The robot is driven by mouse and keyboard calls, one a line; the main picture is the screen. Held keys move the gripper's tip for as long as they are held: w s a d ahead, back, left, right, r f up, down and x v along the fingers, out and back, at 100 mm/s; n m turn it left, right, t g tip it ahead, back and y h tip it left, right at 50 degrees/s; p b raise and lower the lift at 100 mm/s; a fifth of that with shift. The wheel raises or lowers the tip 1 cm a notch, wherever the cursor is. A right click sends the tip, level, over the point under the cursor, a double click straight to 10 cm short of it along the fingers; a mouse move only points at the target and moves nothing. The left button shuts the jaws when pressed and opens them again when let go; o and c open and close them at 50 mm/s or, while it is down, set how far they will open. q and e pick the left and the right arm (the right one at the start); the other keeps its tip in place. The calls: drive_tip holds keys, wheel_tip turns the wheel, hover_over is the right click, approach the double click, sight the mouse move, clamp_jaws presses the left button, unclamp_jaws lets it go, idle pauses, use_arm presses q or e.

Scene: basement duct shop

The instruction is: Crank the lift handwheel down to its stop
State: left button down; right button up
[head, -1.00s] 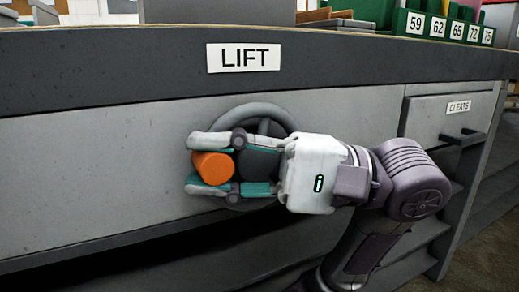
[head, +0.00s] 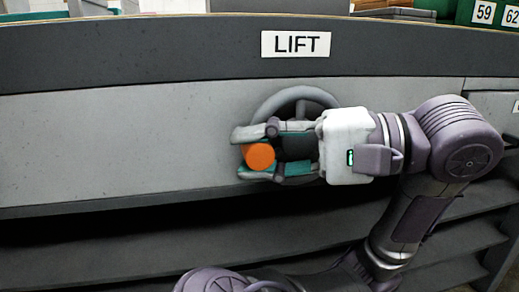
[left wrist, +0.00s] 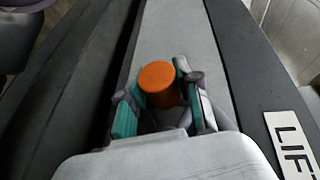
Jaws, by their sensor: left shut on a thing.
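The grey handwheel (head: 290,92) is on the front of the bench under the LIFT sign (head: 296,44). Its orange crank knob (head: 259,158) is at the wheel's lower left. My left gripper (head: 249,153) reaches across the wheel from the right and is shut on the knob, one finger above it and one below. The fingers and wrist hide much of the wheel's hub and lower rim. In the left wrist view the orange knob (left wrist: 158,84) stands between the teal-padded fingers. My right gripper is not in view.
The grey bench front (head: 120,140) is clear left of the wheel. Dark open shelves (head: 100,235) lie below it. A green bin with number labels (head: 488,12) stands on the bench top at the far right. My arm links fill the lower right.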

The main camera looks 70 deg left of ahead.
use_arm(q)
drive_tip(key=shift+s+f, duration=0.1)
drive_tip(key=shift+f, duration=0.1)
drive_tip(key=c, duration=0.8)
unclamp_jaws()
drive_tip(key=shift+o, duration=0.2)
drive_tip(key=shift+r, duration=0.1)
drive_tip(key=shift+w+d+r, duration=0.1)
drive_tip(key=shift+w, duration=0.2)
drive_tip(key=v, duration=1.1)
drive_tip(key=shift+w, duration=0.2)
drive_tip(key=shift+d, duration=0.1)
